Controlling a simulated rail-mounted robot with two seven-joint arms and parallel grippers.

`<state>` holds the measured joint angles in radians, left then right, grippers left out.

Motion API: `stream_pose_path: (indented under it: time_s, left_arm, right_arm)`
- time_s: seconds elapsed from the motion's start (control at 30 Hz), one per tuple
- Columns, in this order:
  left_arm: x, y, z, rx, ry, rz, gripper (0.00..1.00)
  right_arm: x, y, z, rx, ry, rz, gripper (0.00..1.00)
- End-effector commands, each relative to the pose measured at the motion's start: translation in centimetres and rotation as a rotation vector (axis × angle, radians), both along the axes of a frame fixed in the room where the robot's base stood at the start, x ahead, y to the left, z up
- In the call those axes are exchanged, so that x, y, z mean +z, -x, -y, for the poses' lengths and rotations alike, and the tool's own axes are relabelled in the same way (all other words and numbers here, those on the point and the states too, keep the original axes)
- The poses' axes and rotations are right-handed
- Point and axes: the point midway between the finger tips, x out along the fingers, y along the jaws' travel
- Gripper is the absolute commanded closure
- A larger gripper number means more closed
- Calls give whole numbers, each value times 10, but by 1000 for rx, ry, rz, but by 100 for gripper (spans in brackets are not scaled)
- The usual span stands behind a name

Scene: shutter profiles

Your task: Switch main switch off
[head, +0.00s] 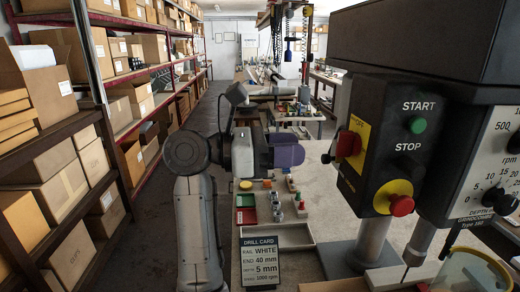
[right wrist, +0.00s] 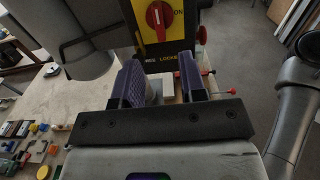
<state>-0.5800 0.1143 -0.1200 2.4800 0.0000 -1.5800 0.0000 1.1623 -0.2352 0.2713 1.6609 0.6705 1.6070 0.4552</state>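The main switch (head: 348,145) is a red rotary knob on a yellow plate on the left side of the dark drill control box. In the right wrist view the main switch (right wrist: 160,17) shows its knob upright, with "ON" to its right and a partly hidden "LOCKED"-like label below. My right gripper (head: 287,152) has purple fingers and is left of the switch in the head view, apart from it. In the right wrist view my right gripper (right wrist: 160,78) has its fingers spread with a gap between them, below the switch plate. My left gripper is not in view.
The box front carries a green START button (head: 417,125), a dark STOP button (head: 407,163) and a red mushroom button (head: 401,205) on yellow. A drill card (head: 262,262) stands on the bench among small parts and trays. Shelves of boxes (head: 60,180) line the left side.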

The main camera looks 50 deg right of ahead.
Motion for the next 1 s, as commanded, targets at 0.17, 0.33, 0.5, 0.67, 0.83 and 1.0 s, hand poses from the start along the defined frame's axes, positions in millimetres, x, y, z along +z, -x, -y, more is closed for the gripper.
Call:
stream_pose_path:
  time_s: [0.17,0.33,0.5,0.67,0.83,1.0]
  left_arm:
    - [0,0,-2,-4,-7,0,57]
    - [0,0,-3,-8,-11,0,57]
    - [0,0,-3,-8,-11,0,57]
    - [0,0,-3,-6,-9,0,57]
    - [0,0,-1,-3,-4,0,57]
    - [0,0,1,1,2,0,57]
  right_arm:
    - [0,-20,-21,1,1,-1,62]
    - [0,-31,-33,1,-1,-1,62]
    - [0,-35,-39,0,1,1,62]
    - [0,-36,-39,-1,0,1,62]
    - [0,-36,-39,-1,0,1,62]
    - [0,-36,-39,-1,0,0,62]
